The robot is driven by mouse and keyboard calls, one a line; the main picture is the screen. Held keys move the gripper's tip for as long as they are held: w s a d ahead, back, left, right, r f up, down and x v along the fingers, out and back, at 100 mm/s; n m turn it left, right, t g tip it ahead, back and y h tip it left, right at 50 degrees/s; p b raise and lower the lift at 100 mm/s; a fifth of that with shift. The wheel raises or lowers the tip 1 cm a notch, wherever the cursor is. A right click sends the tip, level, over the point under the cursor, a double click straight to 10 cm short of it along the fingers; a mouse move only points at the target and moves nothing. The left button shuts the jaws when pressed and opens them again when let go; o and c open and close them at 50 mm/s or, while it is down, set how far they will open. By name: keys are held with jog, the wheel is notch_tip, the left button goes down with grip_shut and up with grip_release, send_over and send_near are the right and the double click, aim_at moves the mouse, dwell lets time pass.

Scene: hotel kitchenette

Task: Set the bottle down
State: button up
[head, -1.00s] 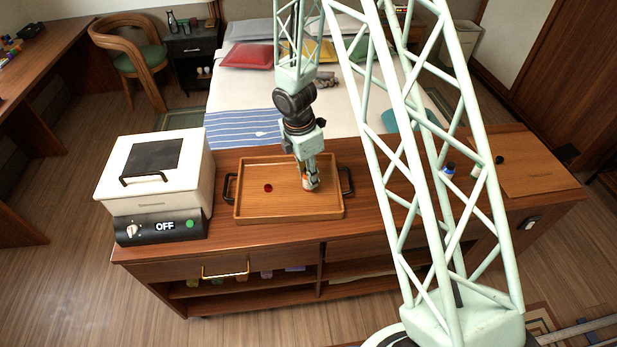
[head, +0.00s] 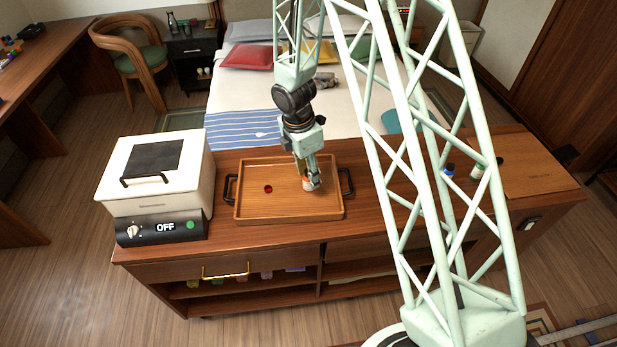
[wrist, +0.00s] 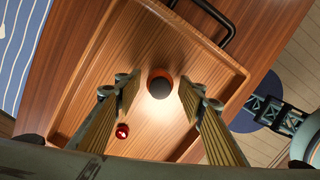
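The bottle (wrist: 160,85) stands upright on the wooden tray, seen from above with a dark cap and an orange edge. In the head view the bottle (head: 308,184) shows as a small orange and white shape, partly hidden by my fingers. My gripper (wrist: 158,95) is open around it, with a visible gap between the bottle and each finger. In the head view my gripper (head: 309,180) is low over the right part of the tray (head: 285,213).
A small red object (head: 268,188) lies in the tray, left of the bottle. The tray has black handles. A white appliance (head: 155,180) reading OFF stands at the counter's left. Small bottles (head: 478,172) and a wooden board (head: 540,165) are at the right.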

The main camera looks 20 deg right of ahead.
aim_at(305, 177)
notch_tip(305, 177, up, 10)
jog(key=a+p, duration=0.1)
jog(key=shift+s+a+r+p, duration=0.15)
jog(key=shift+r+p, duration=0.1)
jog(key=shift+p, duration=0.05)
dwell(0.3)
dwell(0.6)
jog(key=shift+s+r, duration=0.1)
jog(key=shift+r, duration=0.45)
jog(key=s+d+r+m+t, duration=0.1)
jog(key=s+r+m, duration=0.6)
jog(key=r, duration=0.7)
jog(key=s+d+r+m+t, duration=0.15)
jog(key=s+r+m, duration=0.25)
jog(key=s+r, duration=0.75)
jog(key=s+r+m, duration=0.5)
jog(key=s, duration=0.5)
jog(key=s+r+m+y, duration=0.1)
jog(key=s+r+m, duration=0.3)
jog(key=s, duration=0.7)
notch_tip(305, 177, up, 2)
jog(key=shift+s+a+r+m+t, duration=0.25)
jog(key=shift+a+m+t, duration=0.15)
jog(key=shift+t, duration=0.05)
